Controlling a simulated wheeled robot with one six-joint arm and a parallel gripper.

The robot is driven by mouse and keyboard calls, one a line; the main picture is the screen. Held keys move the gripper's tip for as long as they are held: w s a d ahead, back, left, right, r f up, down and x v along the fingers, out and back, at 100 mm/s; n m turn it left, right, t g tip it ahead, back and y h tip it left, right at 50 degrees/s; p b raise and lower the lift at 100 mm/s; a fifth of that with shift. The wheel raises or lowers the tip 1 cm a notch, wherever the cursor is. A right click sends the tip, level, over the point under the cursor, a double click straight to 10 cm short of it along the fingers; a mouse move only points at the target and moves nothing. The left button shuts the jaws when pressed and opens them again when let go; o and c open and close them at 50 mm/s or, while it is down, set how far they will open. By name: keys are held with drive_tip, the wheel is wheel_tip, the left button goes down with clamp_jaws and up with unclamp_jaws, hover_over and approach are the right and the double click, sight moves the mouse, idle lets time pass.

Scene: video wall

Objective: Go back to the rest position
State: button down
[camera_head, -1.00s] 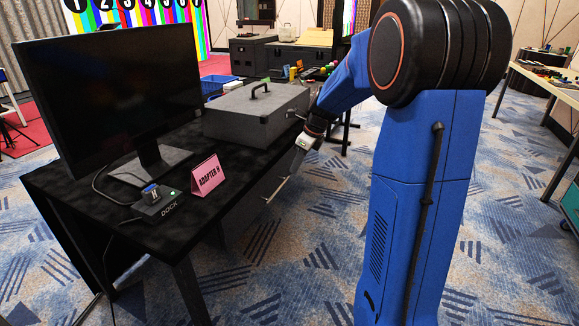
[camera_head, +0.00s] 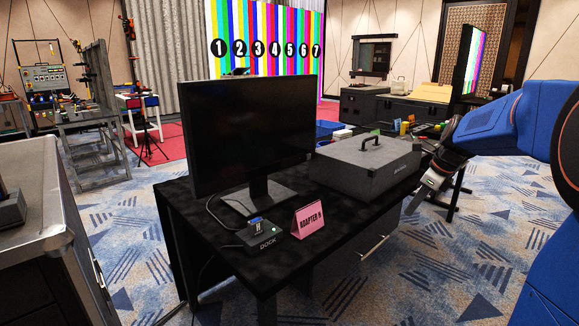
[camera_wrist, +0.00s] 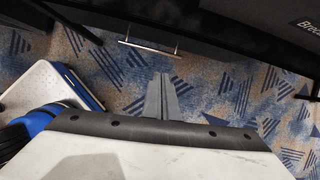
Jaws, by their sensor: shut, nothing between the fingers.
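My gripper (camera_head: 409,208) hangs at the right end of the black desk (camera_head: 340,236), in front of the grey case, over the carpet. Its fingers point down and to the left. In the wrist view the two slim grey fingers (camera_wrist: 162,78) lie together, with nothing between them. Beyond them the desk's drawer handle (camera_wrist: 150,47) shows, apart from the fingertips. My blue arm runs to the right edge of the head view, where part of it is cut off.
On the desk stand a dark monitor (camera_head: 250,135), a dock (camera_head: 262,232), a pink "ADAPTER" sign (camera_head: 308,219) and a grey case (camera_head: 368,167). The drawer handle (camera_head: 375,247) sticks out in front. A metal cabinet (camera_head: 40,230) stands at left. Patterned carpet (camera_head: 470,245) is open at right.

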drive_tip(key=s+a+n+h, duration=0.1)
drive_tip(key=s+a+n, duration=0.4)
drive_tip(key=s+n, duration=0.25)
drive_tip(key=s+a+n, duration=0.6)
drive_tip(key=s, duration=0.3)
drive_tip(key=s+a+f+n, duration=0.1)
drive_tip(key=s+f+n, duration=0.2)
drive_tip(key=s+n, duration=0.4)
drive_tip(key=s+a+f+n+t+h, duration=0.1)
drive_tip(key=s+a+f+n, duration=0.1)
drive_tip(key=s+n, duration=0.4)
drive_tip(key=s+f, duration=0.1)
drive_tip(key=s, duration=0.1)
drive_tip(key=shift+s+n+h, duration=0.3)
drive_tip(key=shift+s+n, duration=0.05)
drive_tip(key=shift+s, duration=0.05)
